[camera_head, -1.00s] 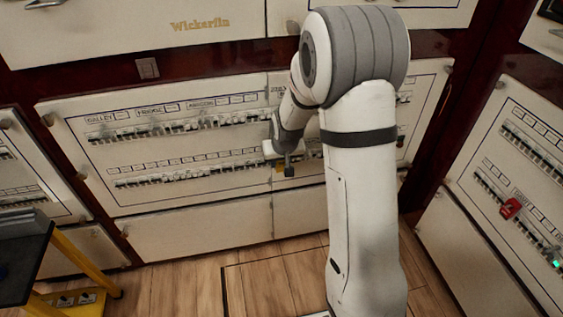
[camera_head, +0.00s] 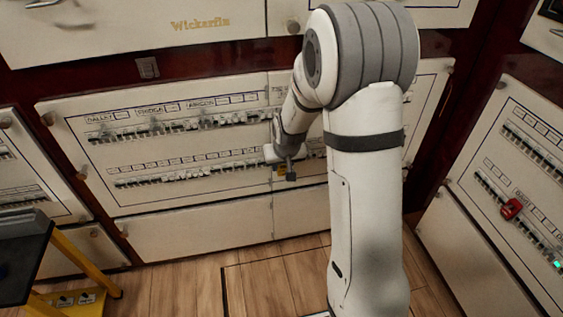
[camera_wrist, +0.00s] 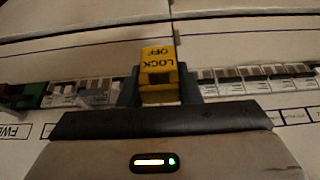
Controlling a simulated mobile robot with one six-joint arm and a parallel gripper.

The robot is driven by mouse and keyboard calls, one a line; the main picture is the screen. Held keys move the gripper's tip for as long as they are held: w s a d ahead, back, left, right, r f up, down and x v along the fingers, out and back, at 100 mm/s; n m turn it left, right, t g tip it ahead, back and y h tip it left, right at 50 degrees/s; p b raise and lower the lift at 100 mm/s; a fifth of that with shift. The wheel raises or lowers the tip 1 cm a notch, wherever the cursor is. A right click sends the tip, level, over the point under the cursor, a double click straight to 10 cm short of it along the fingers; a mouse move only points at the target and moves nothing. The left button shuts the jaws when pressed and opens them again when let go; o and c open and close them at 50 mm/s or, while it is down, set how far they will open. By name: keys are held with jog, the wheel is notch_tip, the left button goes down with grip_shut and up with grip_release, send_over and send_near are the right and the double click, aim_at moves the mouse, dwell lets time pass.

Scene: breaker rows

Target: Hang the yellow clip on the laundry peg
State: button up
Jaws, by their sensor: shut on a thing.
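The yellow clip (camera_wrist: 158,68), printed "LOCK OFF" upside down in the wrist view, sits between the two dark fingers of my gripper (camera_wrist: 160,88). My gripper is shut on it. In the head view my gripper (camera_head: 290,173) is low in front of the middle panel, and a bit of yellow shows beside it. The clip is in line with a breaker row (camera_wrist: 255,78) in the wrist view. I cannot tell whether it touches a breaker. The small labels are too blurred for me to find the laundry one.
The middle panel (camera_head: 150,215) has two breaker rows. A red clip (camera_head: 511,208) and a green light (camera_head: 557,264) are on the right panel. A green breaker (camera_wrist: 30,92) is left of my gripper in the wrist view. A yellow-legged stand (camera_head: 70,268) is at the left.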

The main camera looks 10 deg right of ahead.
jog(key=shift+s, duration=0.4)
jog(key=shift+w, duration=1.5)
dwell(1.1)
jog(key=o, duration=1)
jog(key=shift+a+r, duration=0.1)
jog(key=shift+r, duration=0.05)
jog(key=shift+r+p, duration=0.3)
jog(key=shift+r, duration=0.05)
jog(key=shift+o, duration=0.2)
jog(key=v, duration=0.2)
jog(key=p+v, duration=0.1)
jog(key=v, duration=0.1)
jog(key=p+v, duration=0.1)
jog(key=v, duration=0.2)
jog(key=shift+s+d, duration=0.15)
jog(key=shift+d, duration=0.1)
jog(key=shift+f, duration=0.1)
jog(key=shift+c, duration=0.3)
